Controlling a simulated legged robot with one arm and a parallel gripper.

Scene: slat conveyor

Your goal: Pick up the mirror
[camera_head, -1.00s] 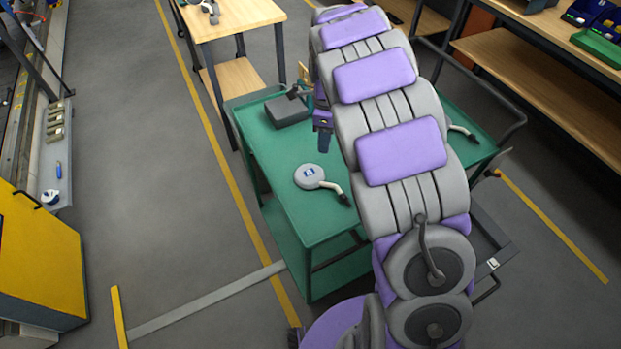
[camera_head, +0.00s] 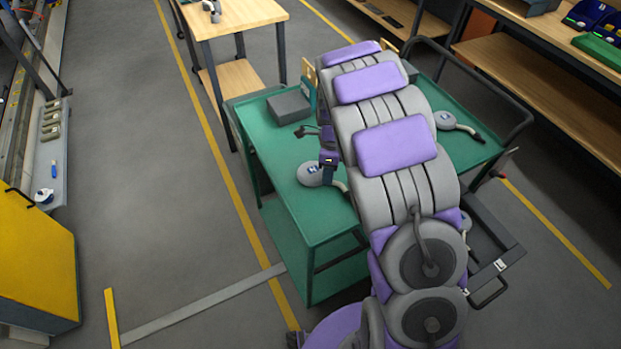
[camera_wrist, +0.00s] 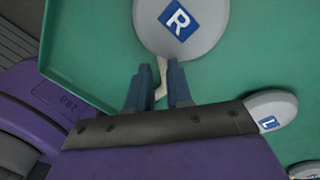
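A grey round mirror (camera_head: 309,175) with a blue label and a pale curved stem lies on the green cart top; my arm hides part of its stem. In the wrist view a mirror marked R (camera_wrist: 160,40) is just beyond my fingertips. My gripper (camera_wrist: 158,75) is open, with the pale stem showing between its two fingers; contact cannot be told. In the head view my gripper (camera_head: 328,170) is beside the mirror's head. A second mirror (camera_head: 445,120) lies farther right on the cart. Part of a third round head (camera_head: 467,222) shows behind my arm.
The green cart (camera_head: 310,222) also bears a dark grey box (camera_head: 289,106) near its back left. A wooden table (camera_head: 238,20) stands behind. Wooden shelving (camera_head: 540,85) is at the right, a yellow cabinet (camera_head: 38,265) at the left. The left floor aisle is clear.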

